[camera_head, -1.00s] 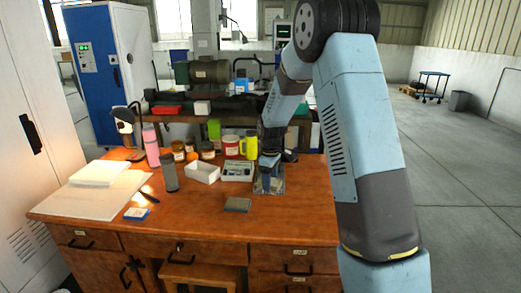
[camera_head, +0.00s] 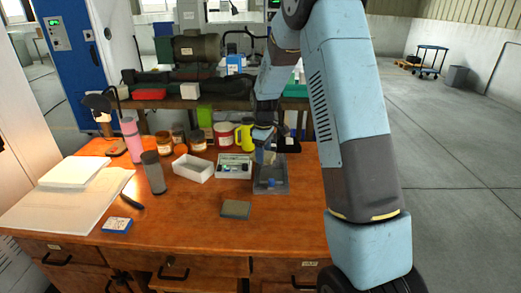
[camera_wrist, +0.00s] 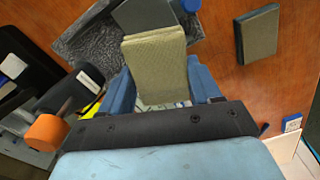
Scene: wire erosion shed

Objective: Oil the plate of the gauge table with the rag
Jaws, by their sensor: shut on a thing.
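My gripper (camera_wrist: 163,84) is shut on a folded, yellow-green textured rag (camera_wrist: 155,62), which sticks out past both blue fingers in the wrist view. In the head view my gripper (camera_head: 265,148) is over the back part of the gauge table's grey plate (camera_head: 260,186), at the right of the desk. The plate also shows in the wrist view (camera_wrist: 88,42), mottled grey, partly hidden behind the rag. A dark block and a small blue piece (camera_head: 272,183) show at the plate. I cannot tell whether the rag touches the plate.
A grey-green pad (camera_head: 236,209) lies on the wooden desk in front of the plate. A compartment tray (camera_head: 234,172), a white box (camera_head: 193,168) and a yellow bottle (camera_head: 246,136) stand left of and behind it. The desk's front middle is mostly clear.

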